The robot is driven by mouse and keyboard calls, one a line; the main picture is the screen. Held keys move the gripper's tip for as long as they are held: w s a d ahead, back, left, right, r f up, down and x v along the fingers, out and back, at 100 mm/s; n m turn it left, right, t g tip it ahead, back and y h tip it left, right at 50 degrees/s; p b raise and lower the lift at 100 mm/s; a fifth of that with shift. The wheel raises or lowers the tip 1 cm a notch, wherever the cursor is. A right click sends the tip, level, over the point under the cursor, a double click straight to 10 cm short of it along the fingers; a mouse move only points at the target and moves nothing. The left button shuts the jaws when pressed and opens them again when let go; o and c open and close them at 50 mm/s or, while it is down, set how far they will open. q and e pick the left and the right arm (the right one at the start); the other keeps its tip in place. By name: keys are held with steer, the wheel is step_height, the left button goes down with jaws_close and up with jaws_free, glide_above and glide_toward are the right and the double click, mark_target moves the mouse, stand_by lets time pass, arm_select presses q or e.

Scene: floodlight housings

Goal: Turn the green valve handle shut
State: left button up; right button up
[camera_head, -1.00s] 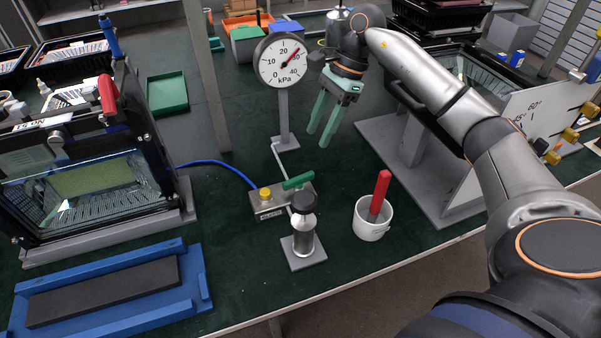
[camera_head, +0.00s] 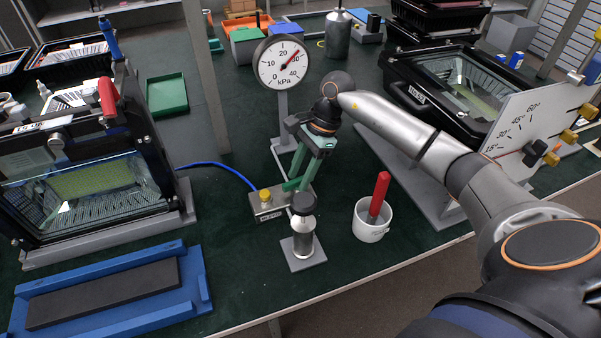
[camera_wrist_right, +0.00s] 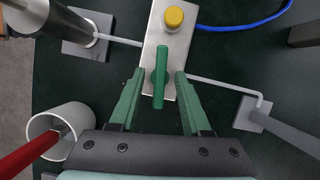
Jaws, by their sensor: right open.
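The green valve handle (camera_wrist_right: 160,76) sits on a small metal valve block (camera_wrist_right: 153,43) with a yellow knob (camera_wrist_right: 174,17). In the right wrist view the handle points along the block, between the two green fingers of my right gripper (camera_wrist_right: 158,92). The fingers are open, one on each side of the handle, with a visible gap on both sides. In the head view my right gripper (camera_head: 296,186) is over the block (camera_head: 268,205) and partly hides the handle (camera_head: 291,184). My left gripper is not in view.
A pressure gauge (camera_head: 282,62) stands behind the block. A black-capped cylinder (camera_head: 303,240) stands in front of it. A white cup (camera_head: 369,223) with a red-handled tool (camera_head: 379,194) is to the right. A blue hose (camera_head: 222,166) runs left.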

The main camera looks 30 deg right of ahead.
steer(key=shift+c, duration=0.4)
jaws_close()
steer(key=shift+d, duration=0.1)
steer(key=shift+m, duration=0.4)
steer(key=shift+m+t+b, duration=0.3)
steer(key=shift+m+b, duration=0.05)
steer(key=shift+m, duration=0.15)
steer(key=shift+o, duration=0.4)
jaws_free()
steer(key=shift+r, duration=0.15)
